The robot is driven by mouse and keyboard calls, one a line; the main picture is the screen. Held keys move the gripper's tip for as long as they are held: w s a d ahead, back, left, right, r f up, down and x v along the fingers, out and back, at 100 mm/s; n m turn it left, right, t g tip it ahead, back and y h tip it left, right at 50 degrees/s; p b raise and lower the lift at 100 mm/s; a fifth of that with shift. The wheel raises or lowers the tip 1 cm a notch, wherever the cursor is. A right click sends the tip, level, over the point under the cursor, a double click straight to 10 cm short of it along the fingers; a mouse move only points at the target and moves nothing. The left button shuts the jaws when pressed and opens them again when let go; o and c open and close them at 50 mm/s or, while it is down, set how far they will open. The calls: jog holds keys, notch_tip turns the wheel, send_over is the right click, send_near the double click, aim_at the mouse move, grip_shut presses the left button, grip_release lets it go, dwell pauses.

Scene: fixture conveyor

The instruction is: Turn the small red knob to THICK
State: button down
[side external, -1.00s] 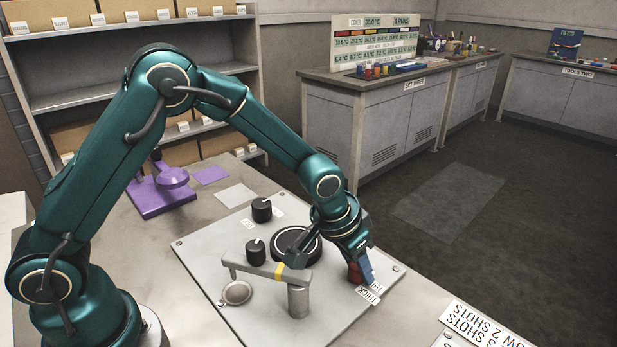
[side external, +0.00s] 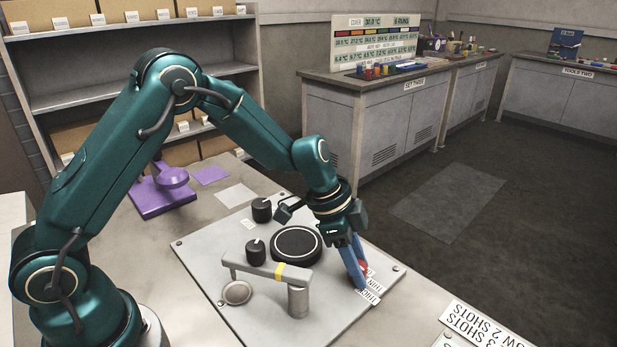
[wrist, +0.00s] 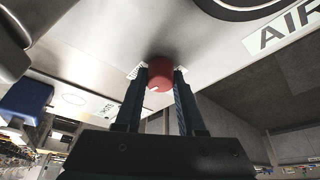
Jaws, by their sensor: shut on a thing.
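The small red knob (wrist: 160,73) sits between the two blue fingers of my gripper (wrist: 159,88) in the wrist view. A pale mark shows on the knob's face. In the side external view my gripper (side external: 355,268) reaches down to the right part of the grey plate (side external: 213,258), and the knob (side external: 363,267) is mostly hidden behind the fingers. The THICK label (side external: 369,297) lies just in front of the knob, with another label (side external: 370,279) close by it, partly covered. I cannot tell which label the knob's mark faces.
A large black round dial (side external: 296,245), two black knobs (side external: 262,210) (side external: 256,250) and a grey swing arm on a post (side external: 298,299) stand on the plate. A small round strainer (side external: 237,292) lies by the arm. A purple stand (side external: 162,195) is at the back left.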

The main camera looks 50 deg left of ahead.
aim_at(346, 275)
jog(key=shift+m+g+h, duration=0.3)
jog(key=shift+m+g, duration=0.4)
jog(key=shift+m, duration=1.2)
jog(key=c, duration=0.5)
grip_release()
jog(key=shift+v, duration=2.55)
